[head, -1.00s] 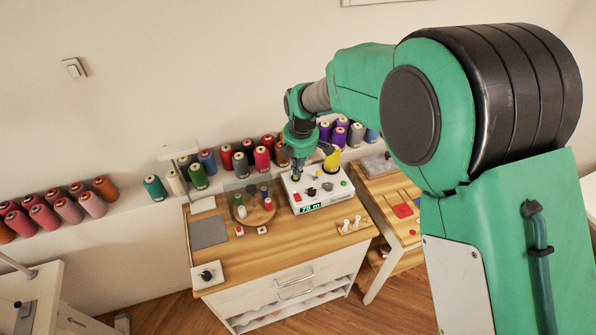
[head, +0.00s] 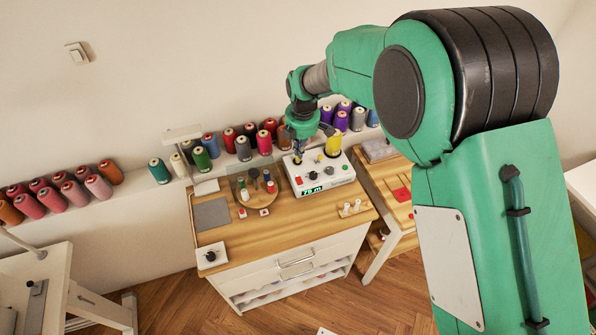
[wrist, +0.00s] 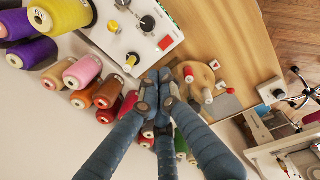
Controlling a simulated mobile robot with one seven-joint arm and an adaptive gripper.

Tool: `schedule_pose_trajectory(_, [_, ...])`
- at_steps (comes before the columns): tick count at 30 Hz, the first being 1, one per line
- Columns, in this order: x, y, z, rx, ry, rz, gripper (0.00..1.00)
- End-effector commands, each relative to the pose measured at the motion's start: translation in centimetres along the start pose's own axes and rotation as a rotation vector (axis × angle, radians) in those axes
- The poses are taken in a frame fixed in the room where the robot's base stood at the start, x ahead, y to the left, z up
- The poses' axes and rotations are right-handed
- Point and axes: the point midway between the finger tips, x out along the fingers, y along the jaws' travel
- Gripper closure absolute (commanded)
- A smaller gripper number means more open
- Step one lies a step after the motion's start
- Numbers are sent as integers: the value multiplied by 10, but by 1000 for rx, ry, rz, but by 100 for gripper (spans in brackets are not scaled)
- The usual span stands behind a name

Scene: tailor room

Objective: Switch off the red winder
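A white winder box (head: 335,182) with a green-lit readout, knobs and small buttons stands on the wooden cabinet top. A yellow spool (head: 333,146) is at its back; the box also shows at the top of the wrist view (wrist: 118,42). A round wooden disc (head: 283,202) carrying small spools, one red, is beside the box. I cannot tell which part is the red winder. My gripper (head: 298,158) hangs near the box's left back. In the wrist view its fingers (wrist: 157,90) are together and empty.
Large thread cones (head: 244,148) line the wall ledge behind. A knob box (head: 211,256) sits at the cabinet's front left corner, a grey mat (head: 212,214) behind it. The cabinet's front middle is clear.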

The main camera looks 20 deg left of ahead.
Motion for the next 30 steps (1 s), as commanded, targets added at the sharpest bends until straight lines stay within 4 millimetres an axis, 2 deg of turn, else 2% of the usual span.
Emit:
schedule_pose_trajectory(8, [8, 0, 0, 0, 0, -1, 100])
schedule_pose_trajectory(14, [27, -1, 0, 0, 0, -2, 100])
schedule_pose_trajectory(30, [112, -1, 0, 0, 0, -3, 100])
